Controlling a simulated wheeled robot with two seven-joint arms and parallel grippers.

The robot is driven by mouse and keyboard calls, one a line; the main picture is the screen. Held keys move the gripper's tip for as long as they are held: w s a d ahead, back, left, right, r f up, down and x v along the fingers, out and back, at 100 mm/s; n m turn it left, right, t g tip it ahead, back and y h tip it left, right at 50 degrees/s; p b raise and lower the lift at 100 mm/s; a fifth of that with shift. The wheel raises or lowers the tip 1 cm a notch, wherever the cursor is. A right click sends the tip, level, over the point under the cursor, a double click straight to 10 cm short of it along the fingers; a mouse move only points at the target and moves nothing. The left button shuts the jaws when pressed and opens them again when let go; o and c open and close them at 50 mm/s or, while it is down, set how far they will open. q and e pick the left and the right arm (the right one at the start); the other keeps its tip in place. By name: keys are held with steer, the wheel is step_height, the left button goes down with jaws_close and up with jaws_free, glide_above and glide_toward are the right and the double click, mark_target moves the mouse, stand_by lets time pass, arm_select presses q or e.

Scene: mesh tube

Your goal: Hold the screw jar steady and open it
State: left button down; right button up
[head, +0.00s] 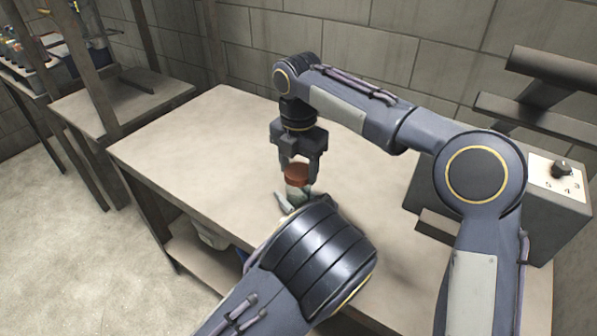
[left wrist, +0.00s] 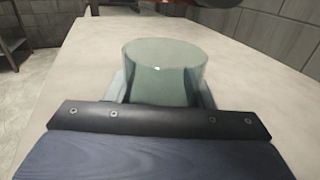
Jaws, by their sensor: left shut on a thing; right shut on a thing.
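The screw jar (head: 296,191) is a clear greenish glass cylinder, upright above the table. My left gripper (head: 294,199) is shut on its sides; the left wrist view shows the jar (left wrist: 165,62) between the two fingers (left wrist: 162,92). The red-brown lid (head: 297,172) is between the fingers of my right gripper (head: 299,168), which points down and is shut on it. In the left wrist view the jar's round top shows bare, and a dark reddish edge, apparently the lid (left wrist: 200,3), is above and apart from it. My left wrist hides the jar's lower part in the head view.
The pale table (head: 190,140) is clear to the left of the jar. A grey box with a numbered dial (head: 562,168) stands at the right, near dark rails (head: 545,95). Another wooden table (head: 125,98) and shelving stand at the back left.

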steer(key=shift+r, duration=1.15)
arm_select(q)
steer(key=c, duration=0.6)
jaws_free()
